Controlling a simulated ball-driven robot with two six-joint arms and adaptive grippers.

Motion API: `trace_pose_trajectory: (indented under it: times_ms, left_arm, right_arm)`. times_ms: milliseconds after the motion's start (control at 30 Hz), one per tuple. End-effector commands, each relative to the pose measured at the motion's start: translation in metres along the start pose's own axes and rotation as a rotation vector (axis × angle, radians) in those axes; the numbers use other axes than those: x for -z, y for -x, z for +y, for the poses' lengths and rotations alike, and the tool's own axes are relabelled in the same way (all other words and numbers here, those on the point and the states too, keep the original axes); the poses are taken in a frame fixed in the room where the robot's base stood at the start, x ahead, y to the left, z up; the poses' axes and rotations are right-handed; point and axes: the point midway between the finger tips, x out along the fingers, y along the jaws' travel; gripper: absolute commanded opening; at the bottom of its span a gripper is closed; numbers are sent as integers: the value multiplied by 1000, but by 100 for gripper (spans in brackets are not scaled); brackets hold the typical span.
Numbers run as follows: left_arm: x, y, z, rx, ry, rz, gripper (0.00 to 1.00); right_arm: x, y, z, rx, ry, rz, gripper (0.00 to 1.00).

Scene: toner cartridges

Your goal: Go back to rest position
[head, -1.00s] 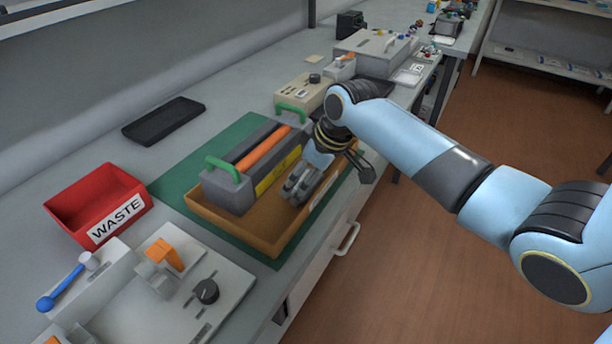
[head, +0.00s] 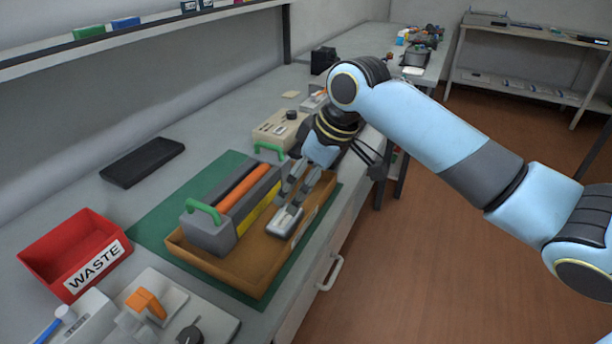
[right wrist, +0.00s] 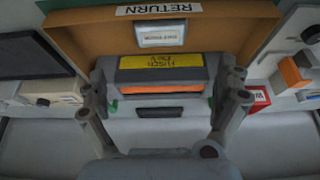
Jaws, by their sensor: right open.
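The toner cartridge (head: 211,237), grey with an orange strip, yellow label and green end handles, lies in the brown tray (head: 262,280). It also shows in the right wrist view (right wrist: 158,75) with its yellow label facing the camera. My right gripper (head: 288,203) is over the tray, to the right of the cartridge. A small pale plate (head: 286,220) lies in the tray near the fingertips. My left gripper is not in view.
The tray stands on a green mat (head: 150,228) near the bench's front edge. A red WASTE bin (head: 75,252) and a grey fixture with an orange clip (head: 146,303) are at the left. A beige box (head: 278,130) stands behind the tray. The floor to the right is open.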

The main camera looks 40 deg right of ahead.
Motion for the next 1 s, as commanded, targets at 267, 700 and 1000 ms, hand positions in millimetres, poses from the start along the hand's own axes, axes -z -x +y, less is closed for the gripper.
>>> trace_pose_trajectory:
  times_ms: [267,700,1000]
  left_arm:
    - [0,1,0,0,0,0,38]
    - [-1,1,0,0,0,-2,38]
    - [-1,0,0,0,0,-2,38]
  right_arm:
    - [0,10,-1,1,-1,-1,100]
    - [-2,9,-2,0,-1,-2,100]
    - [-72,15,-72,-55,-67,-51,100]
